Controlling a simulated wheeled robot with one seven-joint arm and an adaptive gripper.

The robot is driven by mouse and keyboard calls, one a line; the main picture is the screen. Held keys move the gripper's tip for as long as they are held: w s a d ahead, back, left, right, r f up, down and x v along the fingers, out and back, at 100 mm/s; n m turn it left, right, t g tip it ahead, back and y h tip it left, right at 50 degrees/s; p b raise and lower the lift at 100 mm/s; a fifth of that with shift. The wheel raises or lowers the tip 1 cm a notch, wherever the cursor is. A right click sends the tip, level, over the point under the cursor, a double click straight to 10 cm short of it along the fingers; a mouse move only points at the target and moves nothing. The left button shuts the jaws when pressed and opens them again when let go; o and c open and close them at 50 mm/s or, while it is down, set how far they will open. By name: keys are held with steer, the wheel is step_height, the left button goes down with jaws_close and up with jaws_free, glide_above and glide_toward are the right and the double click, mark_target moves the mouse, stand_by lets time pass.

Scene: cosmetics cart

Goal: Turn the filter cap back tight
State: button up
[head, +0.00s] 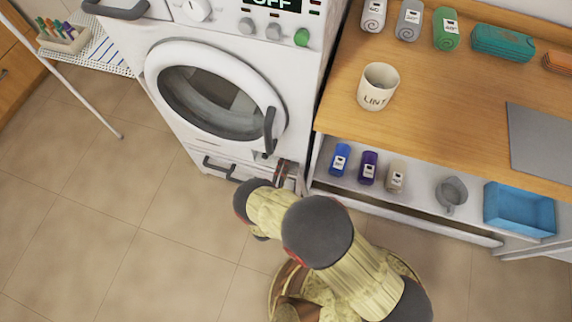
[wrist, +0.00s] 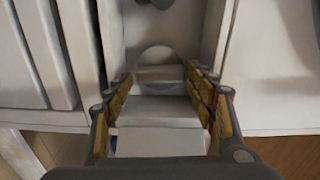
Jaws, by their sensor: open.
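The washing machine (head: 165,115) stands at the left of the counter. My gripper (head: 285,172) is low at the machine's bottom right corner, beyond my arm. In the wrist view my gripper (wrist: 158,75) is open, with its yellow-padded fingers on either side of a pale recess. A round, grey-white shape, seemingly the filter cap (wrist: 155,54), shows between and just beyond the fingertips. I see no contact between fingers and cap. The cap cannot be made out in the head view, and how tight it sits cannot be told.
A white flat piece (wrist: 158,140) lies below the fingers. The machine's round door (head: 215,90) looks shut. Right of my gripper is a low shelf with bottles (head: 340,158), a grey cup (head: 451,192) and a blue bin (head: 518,210).

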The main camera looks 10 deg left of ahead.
steer(key=s, duration=1)
steer(key=shift+s+a, duration=0.35)
